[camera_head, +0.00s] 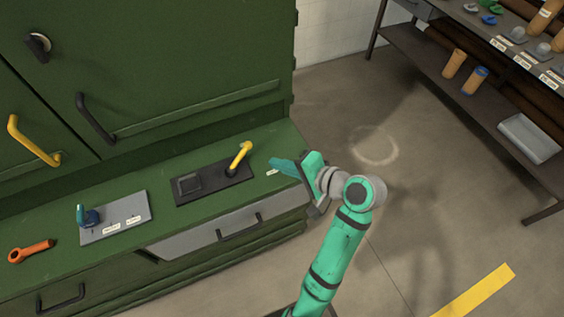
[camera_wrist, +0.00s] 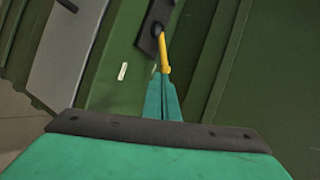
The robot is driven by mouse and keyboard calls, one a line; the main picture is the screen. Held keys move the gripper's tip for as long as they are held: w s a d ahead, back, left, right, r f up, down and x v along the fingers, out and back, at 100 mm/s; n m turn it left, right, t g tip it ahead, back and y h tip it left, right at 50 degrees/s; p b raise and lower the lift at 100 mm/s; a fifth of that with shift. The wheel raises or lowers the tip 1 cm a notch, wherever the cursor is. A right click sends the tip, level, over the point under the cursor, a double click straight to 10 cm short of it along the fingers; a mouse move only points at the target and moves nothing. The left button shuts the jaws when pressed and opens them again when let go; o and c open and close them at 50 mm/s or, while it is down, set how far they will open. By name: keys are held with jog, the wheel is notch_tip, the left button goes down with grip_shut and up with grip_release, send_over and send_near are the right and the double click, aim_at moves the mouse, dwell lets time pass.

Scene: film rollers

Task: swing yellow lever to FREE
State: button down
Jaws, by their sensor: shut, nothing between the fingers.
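The yellow lever (camera_head: 241,155) stands up from a dark plate (camera_head: 212,183) on the green cabinet's ledge, tilted with its top to the right. My gripper (camera_head: 272,164) is shut and empty, just right of the lever, with its teal fingers pointing left towards it. In the wrist view the lever (camera_wrist: 164,52) lies straight beyond the fingertips (camera_wrist: 163,76). I cannot tell whether the tips touch it. A small white label (camera_head: 273,171) sits on the ledge below the fingers; it also shows in the wrist view (camera_wrist: 123,71). Its wording is too small to read.
A grey plate (camera_head: 115,217) with a blue-based handle (camera_head: 88,215) and an orange tool (camera_head: 30,251) are further left on the ledge. Cabinet door handles (camera_head: 95,119) jut out behind. A shelf (camera_head: 480,95) with rollers stands at the right. The floor between is clear.

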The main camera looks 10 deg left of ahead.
send_near(247, 148)
jog(key=a+f, duration=0.3)
jog(key=shift+w+a, duration=0.35)
jog(key=shift+w+a+f, duration=0.15)
jog(key=shift+w+a, duration=0.25)
jog(key=shift+a, duration=0.25)
jog(key=shift+w+a, duration=0.65)
jog(key=shift+w, duration=0.25)
jog(key=shift+d, duration=0.1)
jog(key=shift+s+d, duration=0.15)
jog(key=shift+d, duration=0.35)
jog(key=w+d+v, duration=0.1)
jog(key=w+v, duration=0.1)
jog(key=v, duration=1)
jog(key=shift+d, duration=0.55)
